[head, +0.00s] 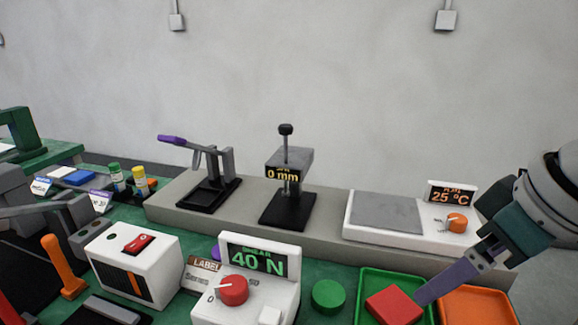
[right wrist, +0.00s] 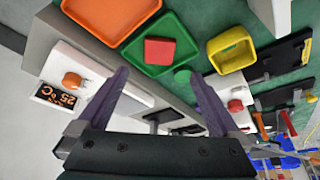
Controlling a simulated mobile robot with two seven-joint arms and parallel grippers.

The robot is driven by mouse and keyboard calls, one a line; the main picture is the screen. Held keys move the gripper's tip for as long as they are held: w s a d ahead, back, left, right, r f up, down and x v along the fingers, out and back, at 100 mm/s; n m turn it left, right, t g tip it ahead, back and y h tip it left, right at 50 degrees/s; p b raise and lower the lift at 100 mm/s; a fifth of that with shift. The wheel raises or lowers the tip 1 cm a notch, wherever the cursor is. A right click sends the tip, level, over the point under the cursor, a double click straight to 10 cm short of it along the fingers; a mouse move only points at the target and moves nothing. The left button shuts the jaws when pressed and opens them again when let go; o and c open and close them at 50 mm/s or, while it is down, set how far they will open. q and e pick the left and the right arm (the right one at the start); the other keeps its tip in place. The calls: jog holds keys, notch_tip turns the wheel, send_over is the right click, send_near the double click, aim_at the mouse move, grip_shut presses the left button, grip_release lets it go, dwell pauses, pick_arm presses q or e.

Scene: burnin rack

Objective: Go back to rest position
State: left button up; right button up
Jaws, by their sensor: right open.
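My right gripper (head: 420,300) reaches in from the right in the head view, above the front right of the bench. Its purple-grey fingers are spread apart in the right wrist view (right wrist: 160,85), with nothing between their tips. A red block (head: 394,307) sits in the green tray (head: 372,280). In the head view a finger overlaps the block's right edge; contact cannot be told. The block also shows in the right wrist view (right wrist: 159,51), beyond the fingers. My left gripper cannot be made out.
An orange tray (head: 475,308) lies right of the green one, and a green round button (head: 328,297) left of it. Behind stand a hot plate (head: 385,213) reading 25 °C, a 0 mm gauge (head: 288,190) and a lever press (head: 210,185). A 40 N box (head: 250,290) stands in front.

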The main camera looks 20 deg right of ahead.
jog(key=s+a+r+n+y+p, duration=0.1)
jog(key=s+a+r+p, duration=0.4)
jog(key=s+a+p, duration=0.35)
jog(key=s+r+m+g+h+p, duration=0.1)
jog(key=s+r+m+h+p, duration=0.1)
jog(key=s+r+p, duration=0.4)
notch_tip(320, 180, up, 36)
jog(key=p, duration=3.5)
jog(key=shift+s+d+p, duration=0.15)
jog(key=shift+d+p, duration=0.25)
jog(key=shift+d, duration=0.05)
jog(key=shift+f, duration=0.1)
